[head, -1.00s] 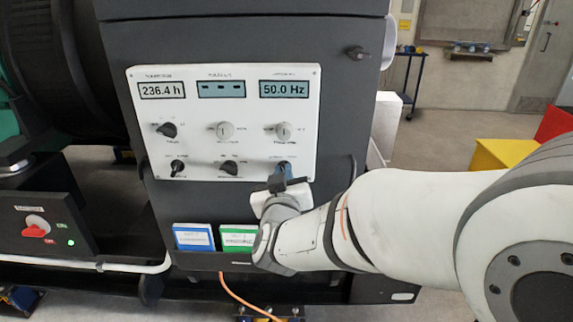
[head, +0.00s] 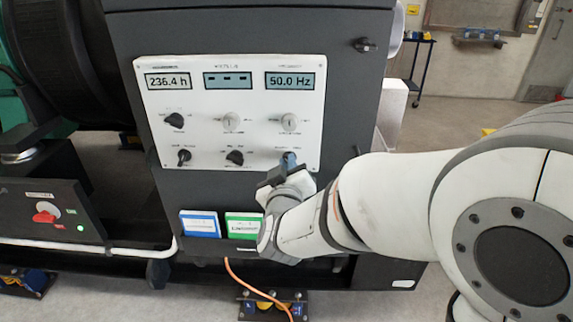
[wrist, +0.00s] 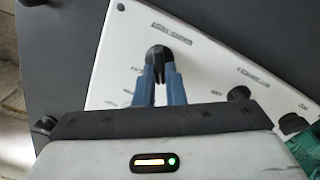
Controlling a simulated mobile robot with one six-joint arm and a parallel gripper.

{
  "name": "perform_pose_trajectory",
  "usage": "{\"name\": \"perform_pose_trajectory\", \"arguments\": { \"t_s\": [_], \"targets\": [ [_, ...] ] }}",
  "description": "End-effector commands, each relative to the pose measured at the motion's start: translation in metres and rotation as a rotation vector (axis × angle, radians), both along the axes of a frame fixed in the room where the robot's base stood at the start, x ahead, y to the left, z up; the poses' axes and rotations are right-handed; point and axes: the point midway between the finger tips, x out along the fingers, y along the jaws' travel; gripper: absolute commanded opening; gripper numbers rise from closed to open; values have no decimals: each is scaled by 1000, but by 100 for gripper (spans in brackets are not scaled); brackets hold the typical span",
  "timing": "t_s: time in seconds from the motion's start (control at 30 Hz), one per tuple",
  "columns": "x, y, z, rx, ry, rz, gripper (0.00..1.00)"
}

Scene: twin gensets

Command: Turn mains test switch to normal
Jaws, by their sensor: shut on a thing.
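The white control panel (head: 215,105) carries several dark and pale knobs below three displays. My gripper (head: 289,160) is at the panel's lower right corner. In the wrist view my gripper (wrist: 158,80) has its two blue fingers shut on a black knob (wrist: 158,56) on the panel (wrist: 205,60). The labels around this knob are too blurred to read, so I cannot tell its set position. In the head view my gripper and wrist hide this knob.
Other dark knobs (head: 235,158) sit left of my gripper. Blue (head: 200,224) and green (head: 243,226) framed cards are below the panel. A red switch (head: 46,212) is on a dark box at left. An orange cable (head: 245,285) hangs below.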

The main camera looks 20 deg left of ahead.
Motion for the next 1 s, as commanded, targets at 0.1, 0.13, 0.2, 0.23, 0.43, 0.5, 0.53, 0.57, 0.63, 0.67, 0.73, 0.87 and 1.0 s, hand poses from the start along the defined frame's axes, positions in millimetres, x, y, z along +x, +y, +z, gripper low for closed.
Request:
{"name": "perform_pose_trajectory", "arguments": {
  "t_s": [0.1,0.13,0.2,0.23,0.43,0.5,0.53,0.57,0.63,0.67,0.73,0.87,1.0],
  "targets": [
    [0,0,0,-2,0,1,15],
    [0,0,0,-2,0,1,17],
    [0,0,0,-1,0,1,23],
    [0,0,0,-1,0,1,26],
    [0,0,0,0,0,0,32],
    [0,0,0,0,0,0,32],
    [0,0,0,0,0,0,32],
    [-1,0,0,0,0,1,32],
    [-6,-1,0,0,0,2,32],
    [-9,-1,0,0,0,2,32],
    [-20,-4,0,1,1,3,32],
    [-43,-9,0,2,1,4,32],
    [-64,-14,0,0,0,4,32]
  ]
}}
